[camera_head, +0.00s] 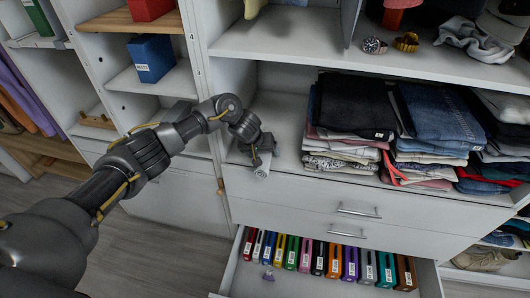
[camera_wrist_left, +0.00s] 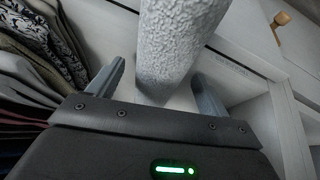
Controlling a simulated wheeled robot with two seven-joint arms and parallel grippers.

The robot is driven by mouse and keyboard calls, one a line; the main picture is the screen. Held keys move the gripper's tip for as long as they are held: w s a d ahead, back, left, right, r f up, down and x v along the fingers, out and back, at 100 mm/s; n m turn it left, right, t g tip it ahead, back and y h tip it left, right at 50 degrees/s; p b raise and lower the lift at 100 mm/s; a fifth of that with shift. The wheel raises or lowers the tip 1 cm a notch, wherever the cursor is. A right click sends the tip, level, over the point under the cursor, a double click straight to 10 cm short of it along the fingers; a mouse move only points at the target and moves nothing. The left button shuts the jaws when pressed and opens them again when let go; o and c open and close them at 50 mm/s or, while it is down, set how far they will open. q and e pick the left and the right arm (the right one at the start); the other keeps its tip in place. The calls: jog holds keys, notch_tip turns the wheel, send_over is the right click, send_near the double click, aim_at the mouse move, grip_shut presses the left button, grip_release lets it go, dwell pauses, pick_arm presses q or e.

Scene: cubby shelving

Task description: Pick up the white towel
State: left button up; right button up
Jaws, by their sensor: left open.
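The white towel is a rolled, rough-textured cylinder (camera_head: 262,171) on the shelf, near the left upright and left of the folded clothes. In the left wrist view the towel (camera_wrist_left: 176,42) fills the top middle and runs down between the fingers. My left gripper (camera_head: 263,156) reaches in from the left and hangs over the towel, hiding part of it. In the left wrist view the left gripper (camera_wrist_left: 158,78) is open, with one finger on each side of the towel. Whether the fingers touch it cannot be told. My right gripper is in neither view.
Stacks of folded clothes (camera_head: 348,130) fill the shelf to the right. An open drawer (camera_head: 232,276) below holds a row of coloured boxes. The shelf above (camera_head: 290,42) carries watches and a grey cloth. A blue box (camera_head: 152,58) stands in the left cubby.

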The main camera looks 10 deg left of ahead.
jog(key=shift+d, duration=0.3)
pick_arm(q)
jog(key=shift+c, duration=1.1)
jog(key=c, duration=0.9)
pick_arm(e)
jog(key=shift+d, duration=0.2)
pick_arm(q)
jog(key=shift+r, duration=0.1)
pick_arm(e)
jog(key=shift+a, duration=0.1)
